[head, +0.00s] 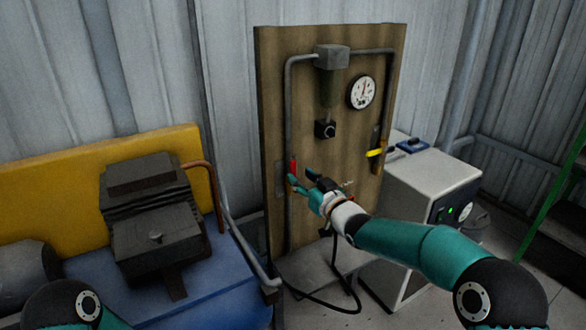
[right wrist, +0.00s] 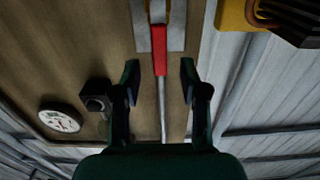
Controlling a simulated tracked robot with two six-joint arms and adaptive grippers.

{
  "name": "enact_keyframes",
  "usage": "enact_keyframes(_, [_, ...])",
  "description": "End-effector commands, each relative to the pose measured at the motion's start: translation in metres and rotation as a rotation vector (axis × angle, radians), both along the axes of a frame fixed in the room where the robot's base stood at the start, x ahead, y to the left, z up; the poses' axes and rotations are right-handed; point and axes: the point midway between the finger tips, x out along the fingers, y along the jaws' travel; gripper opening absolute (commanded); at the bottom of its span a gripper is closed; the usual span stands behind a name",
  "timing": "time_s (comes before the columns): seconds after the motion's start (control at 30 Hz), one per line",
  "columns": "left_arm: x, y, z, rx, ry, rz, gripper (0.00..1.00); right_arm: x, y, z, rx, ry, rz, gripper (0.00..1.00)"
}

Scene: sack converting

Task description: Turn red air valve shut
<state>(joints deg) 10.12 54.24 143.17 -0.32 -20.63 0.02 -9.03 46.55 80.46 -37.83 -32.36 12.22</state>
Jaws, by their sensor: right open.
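The red air valve handle (head: 293,166) is on the left vertical pipe of the wooden board (head: 343,215). The handle lies in line with the pipe. My right gripper (head: 301,178) is open and empty at the handle, partly overlapping its lower end in the head view. In the right wrist view, the red handle (right wrist: 159,50) is centred between the two spread fingers (right wrist: 159,76), its lower end near the fingertips. No finger visibly touches it. My left gripper is out of view; only part of my left arm shows at the bottom left.
A pressure gauge (head: 362,92), a grey box (head: 332,56) and a yellow handle (head: 376,153) are on the board. A white cabinet (head: 412,205) stands right of it. A dark machine (head: 155,215) on a blue base (head: 215,295) stands left. A black cable hangs below the board.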

Motion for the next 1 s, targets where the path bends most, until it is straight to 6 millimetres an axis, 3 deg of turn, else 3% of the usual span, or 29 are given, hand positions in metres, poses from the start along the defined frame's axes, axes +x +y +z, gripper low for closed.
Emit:
enact_keyframes(0.3, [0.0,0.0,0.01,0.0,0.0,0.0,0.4,0.035,0.021,0.0,-0.001,0.001,0.001,0.44])
enact_keyframes(0.8, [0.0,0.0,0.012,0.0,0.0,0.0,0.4,0.044,0.026,0.0,0.0,0.001,0.0,0.44])
enact_keyframes(1.0, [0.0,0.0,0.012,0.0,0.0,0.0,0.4,0.044,0.025,0.0,0.0,0.001,0.0,0.12])
